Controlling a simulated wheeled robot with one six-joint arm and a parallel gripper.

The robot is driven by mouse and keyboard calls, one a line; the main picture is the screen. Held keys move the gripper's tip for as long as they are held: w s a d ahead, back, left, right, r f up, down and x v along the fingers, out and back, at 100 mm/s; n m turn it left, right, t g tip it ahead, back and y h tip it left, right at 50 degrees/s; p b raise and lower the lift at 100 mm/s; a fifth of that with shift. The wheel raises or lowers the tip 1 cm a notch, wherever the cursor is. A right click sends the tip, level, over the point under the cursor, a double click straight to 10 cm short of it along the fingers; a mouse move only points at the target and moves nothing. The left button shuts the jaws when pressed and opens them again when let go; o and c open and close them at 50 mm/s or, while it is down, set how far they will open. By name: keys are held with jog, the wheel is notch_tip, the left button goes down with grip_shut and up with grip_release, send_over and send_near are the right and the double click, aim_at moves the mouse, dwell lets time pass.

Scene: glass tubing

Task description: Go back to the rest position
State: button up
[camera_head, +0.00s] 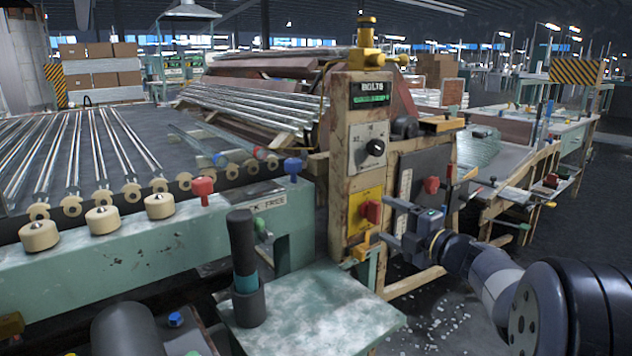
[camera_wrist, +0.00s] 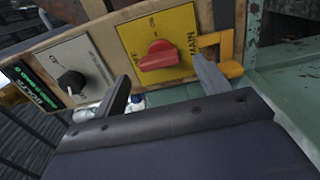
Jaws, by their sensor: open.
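My gripper (camera_head: 374,222) is open in front of the control post (camera_head: 350,120), its fingers pointing at a yellow panel (camera_head: 365,235). A red rotary knob (camera_head: 371,211) sits on that panel. In the wrist view my two fingers (camera_wrist: 161,68) are spread, with the red knob (camera_wrist: 157,55) showing between their tips and nothing held. The yellow panel (camera_wrist: 185,22) carries the word MAIN. The knob looks clear of both fingers, but I cannot tell the exact gap.
A roller table (camera_head: 75,150) with glass tubes stands left. A green shelf (camera_head: 320,310) is below. Open floor (camera_head: 600,210) lies right.

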aim_at(378, 214)
jog(key=x, duration=0.3)
jog(key=shift+w+b, duration=0.15)
jog(key=shift+b, duration=0.15)
jog(key=shift+w+a+r, duration=0.1)
